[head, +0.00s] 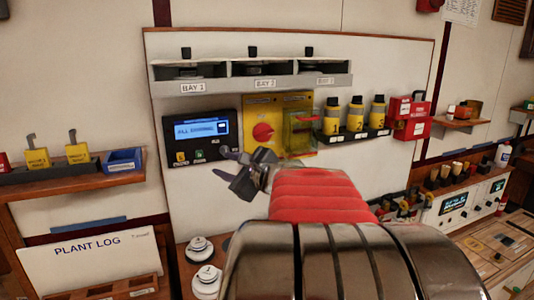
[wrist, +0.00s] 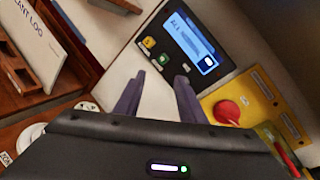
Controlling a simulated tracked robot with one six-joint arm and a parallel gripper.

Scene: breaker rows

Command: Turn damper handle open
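A round red knob (head: 263,132) sits on a yellow panel (head: 290,98) in the middle of the white board. It also shows at the right in the wrist view (wrist: 228,111). No damper label is readable, so I cannot tell whether this knob is the damper handle. A see-through yellow-green cover (head: 300,130) stands beside the knob on its right. My gripper (head: 220,164) is in front of the board, below the display panel and to the lower left of the knob. In the wrist view its two fingers (wrist: 159,80) are apart with nothing between them.
A black display panel (head: 200,137) with buttons is left of the yellow panel. Yellow numbered canisters (head: 355,117) and a red box (head: 408,118) are to the right. White round pieces (head: 205,280) stand on the wooden ledge below. Three bays (head: 252,78) run above.

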